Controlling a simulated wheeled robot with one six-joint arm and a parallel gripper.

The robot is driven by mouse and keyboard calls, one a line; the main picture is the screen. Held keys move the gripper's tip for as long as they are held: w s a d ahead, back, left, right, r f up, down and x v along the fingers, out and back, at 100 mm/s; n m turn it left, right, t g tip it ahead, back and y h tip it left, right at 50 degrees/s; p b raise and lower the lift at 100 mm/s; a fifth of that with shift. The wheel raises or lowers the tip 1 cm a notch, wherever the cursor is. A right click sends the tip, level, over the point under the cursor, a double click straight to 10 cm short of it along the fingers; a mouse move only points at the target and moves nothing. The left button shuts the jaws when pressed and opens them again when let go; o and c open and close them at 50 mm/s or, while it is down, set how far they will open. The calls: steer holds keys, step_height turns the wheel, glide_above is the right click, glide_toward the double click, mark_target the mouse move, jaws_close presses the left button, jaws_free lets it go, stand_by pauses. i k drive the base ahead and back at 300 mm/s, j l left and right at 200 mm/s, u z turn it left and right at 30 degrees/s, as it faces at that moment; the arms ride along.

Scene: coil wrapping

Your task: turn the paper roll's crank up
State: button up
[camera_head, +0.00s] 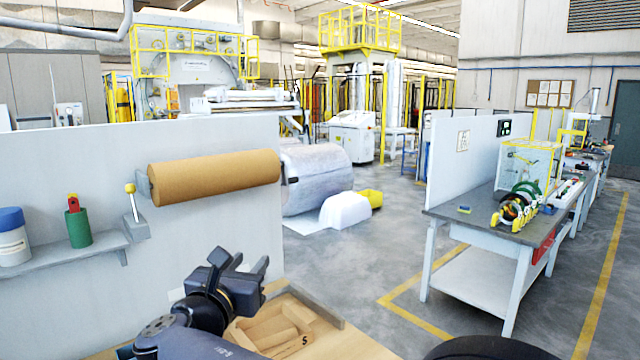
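The brown paper roll (215,177) is mounted level on the white partition at the left. Its crank (133,203) is at the roll's left end: a pale lever with a yellow ball knob (130,188) at its top, standing nearly upright with a slight tilt to the left. My gripper (242,264) is below the roll and to the right of the crank, well apart from both. Its two dark fingers are spread with a gap between them, and nothing shows in the gap.
A grey shelf (60,262) on the partition carries a blue-capped white jar (13,238) and a green holder (78,229) with a red-handled tool. Under my gripper is a wooden tray (318,308) with wooden pieces. A workbench (470,213) stands at the right, with open floor between.

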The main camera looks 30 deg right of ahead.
mark_target(173, 182)
steer(key=l+z, duration=0.25)
steer(key=z, duration=0.2)
steer(key=l+z, duration=0.25)
steer(key=z, duration=0.2)
steer(key=l+z, duration=0.25)
steer(key=z, duration=0.2)
steer(key=i+l+z, duration=0.45)
steer(key=i+l, duration=0.15)
steer(key=i+l+z, duration=0.5)
steer(key=i, duration=0.25)
steer(key=i+u, duration=0.8)
steer(key=u, duration=0.15)
steer(key=i+l+u, duration=0.25)
steer(key=u, duration=0.25)
steer(key=i+j+u, duration=0.1)
steer(key=u, duration=0.35)
steer(key=i+u, duration=0.25)
steer(key=u, duration=0.2)
steer(key=i+u, duration=0.2)
steer(key=u, duration=0.25)
steer(key=i+l+u, duration=0.1)
steer(key=u, duration=0.35)
steer(key=i+u, duration=0.85)
steer(key=k, duration=0.1)
